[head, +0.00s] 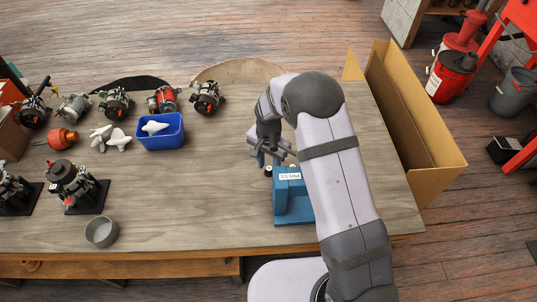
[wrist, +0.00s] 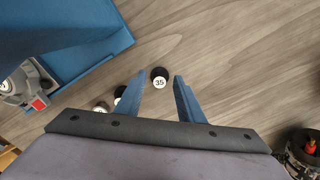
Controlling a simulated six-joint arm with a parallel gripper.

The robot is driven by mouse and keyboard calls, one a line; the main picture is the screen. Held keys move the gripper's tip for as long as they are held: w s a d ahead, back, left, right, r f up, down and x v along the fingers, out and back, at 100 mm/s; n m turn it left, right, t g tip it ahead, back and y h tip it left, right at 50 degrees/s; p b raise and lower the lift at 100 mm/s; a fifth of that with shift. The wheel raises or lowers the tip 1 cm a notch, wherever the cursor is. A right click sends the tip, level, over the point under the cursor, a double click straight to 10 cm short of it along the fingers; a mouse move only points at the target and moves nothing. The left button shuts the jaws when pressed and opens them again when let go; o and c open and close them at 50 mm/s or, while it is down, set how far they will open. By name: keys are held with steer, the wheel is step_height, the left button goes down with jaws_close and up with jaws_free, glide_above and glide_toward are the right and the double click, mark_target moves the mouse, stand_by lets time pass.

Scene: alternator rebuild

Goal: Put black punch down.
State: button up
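In the wrist view a black punch (wrist: 160,77) with a white end marked 35 stands on the wooden table, between the tips of my gripper's two blue fingers (wrist: 162,80). A gap shows on each side of it, so the gripper is open around it and not gripping. In the head view my gripper (head: 271,156) is low over the table just behind the blue press (head: 293,198). Two more punches (wrist: 100,107) are at the left finger, one dark and partly hidden by it. The press also fills the upper left of the wrist view (wrist: 95,55).
A blue bin (head: 161,140) with white pieces, several alternators (head: 207,97) and a grey bowl (head: 102,231) are on the table's left side. An open cardboard box (head: 420,120) is at the right edge. The table between bin and press is clear.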

mark_target(270, 169)
step_height(270, 169, up, 12)
steer(key=b, duration=0.3)
stand_by(0.6)
steer(key=s+d+r+n+t+h+p, duration=0.2)
steer(key=s+d+r+n+p, duration=0.15)
steer(key=s+d+r, duration=0.75)
steer(key=shift+n+g+y, duration=0.5)
steer(key=shift+n+y, duration=0.15)
steer(key=shift+y, duration=0.25)
steer(key=s, duration=0.1)
steer(key=s+a, duration=0.1)
steer(key=s+a+p, duration=0.1)
steer(key=s, duration=0.1)
steer(key=shift+s+f, duration=0.1)
steer(key=shift+f, duration=0.25)
steer(key=s+d+f+n+g+b, duration=0.1)
steer(key=s+d+f+n+b, duration=0.1)
steer(key=s+f+b, duration=0.2)
steer(key=s+f, duration=0.3)
steer(key=f, duration=0.4)
steer(key=shift+s+n+b, duration=0.3)
steer(key=shift+b, duration=0.1)
